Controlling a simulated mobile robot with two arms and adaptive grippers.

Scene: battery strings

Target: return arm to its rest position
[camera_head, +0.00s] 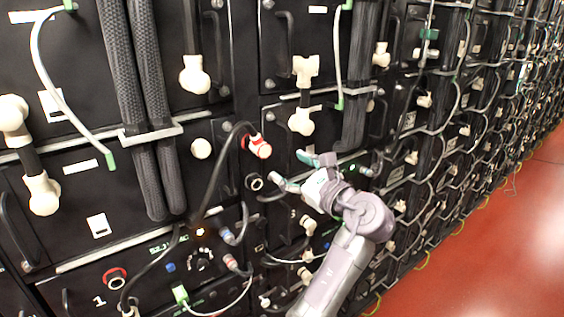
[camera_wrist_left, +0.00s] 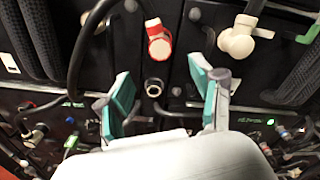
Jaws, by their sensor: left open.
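My left arm reaches in from the bottom of the head view. My left gripper (camera_head: 291,170) is open and empty in front of the battery rack, just right of a round black socket (camera_head: 254,182). In the left wrist view its teal-padded fingers (camera_wrist_left: 162,92) are spread apart, and the socket (camera_wrist_left: 155,87) shows between them. A red and white connector (camera_head: 258,147) on a black cable is up and left of the gripper. It also shows in the wrist view (camera_wrist_left: 158,42), above the fingers, apart from them. My right gripper is not in view.
The black battery rack (camera_head: 70,215) fills the left and middle, with cables, white terminal covers (camera_head: 195,75) and handles sticking out. Open red floor (camera_head: 500,240) lies at the right.

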